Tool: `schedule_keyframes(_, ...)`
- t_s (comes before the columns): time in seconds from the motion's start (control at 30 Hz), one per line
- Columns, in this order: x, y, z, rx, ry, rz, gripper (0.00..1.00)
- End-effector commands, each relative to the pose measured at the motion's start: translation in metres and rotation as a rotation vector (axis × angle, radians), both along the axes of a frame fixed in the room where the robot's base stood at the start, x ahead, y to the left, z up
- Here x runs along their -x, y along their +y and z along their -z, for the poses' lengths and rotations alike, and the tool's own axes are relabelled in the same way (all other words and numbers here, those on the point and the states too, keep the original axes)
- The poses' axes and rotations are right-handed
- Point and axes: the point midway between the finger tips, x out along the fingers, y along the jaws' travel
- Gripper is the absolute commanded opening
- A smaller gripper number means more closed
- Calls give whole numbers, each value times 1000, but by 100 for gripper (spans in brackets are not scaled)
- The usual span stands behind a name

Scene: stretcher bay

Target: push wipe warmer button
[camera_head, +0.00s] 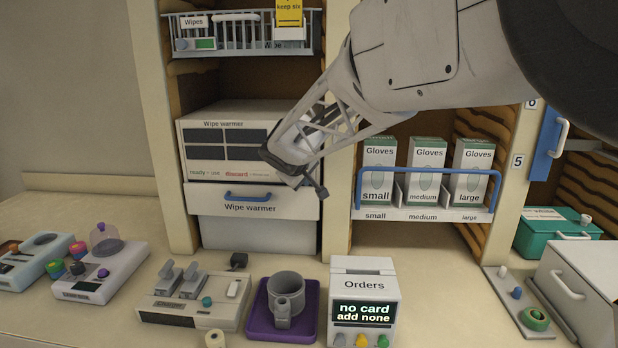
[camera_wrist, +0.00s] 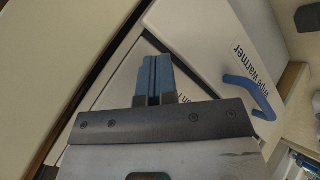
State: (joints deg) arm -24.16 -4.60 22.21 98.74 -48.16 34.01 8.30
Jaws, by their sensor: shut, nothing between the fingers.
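The wipe warmer (camera_head: 215,115) is a white box on the shelf, with dark panels and "ready" and "discard" wording on its front. Below is its drawer (camera_head: 215,210), labelled "Wipe warmer", with a blue handle (camera_head: 248,197); the drawer also shows in the wrist view (camera_wrist: 200,35). My gripper (camera_head: 320,190) is in front of the warmer's right side and hides part of its front. Its blue fingers (camera_wrist: 155,80) are together and empty, overlapping the warmer's front in the wrist view. I cannot make out a button or tell whether the fingers touch anything.
A wire basket (camera_head: 240,35) of wipes hangs above. Glove boxes (camera_head: 423,170) stand right, behind a blue rail (camera_head: 430,172). Below on the counter are an orders box (camera_head: 364,270), a grey mug (camera_head: 286,292) on a purple tray (camera_head: 262,325) and a lever device (camera_head: 190,310).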

Motion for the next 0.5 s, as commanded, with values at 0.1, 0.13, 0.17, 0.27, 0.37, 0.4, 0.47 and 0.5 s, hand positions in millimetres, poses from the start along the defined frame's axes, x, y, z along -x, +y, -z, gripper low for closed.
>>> schedule_keyframes(0.1, 3, 0, 0, 0, 0, 0, 0)
schedule_keyframes(0.13, 4, 0, 0, 0, 0, 0, 0)
schedule_keyframes(0.17, 6, 0, 0, 1, 0, -1, 0)
schedule_keyframes(0.27, 12, 0, 0, 1, 1, 1, 0)
schedule_keyframes(0.37, 19, 0, 0, 1, 1, 1, 0)
schedule_keyframes(0.4, 22, 0, 1, 1, 1, 1, 0)
schedule_keyframes(0.47, 26, 0, 1, 1, 1, 1, 0)
schedule_keyframes(0.5, 29, 0, 1, 0, 1, 0, 0)
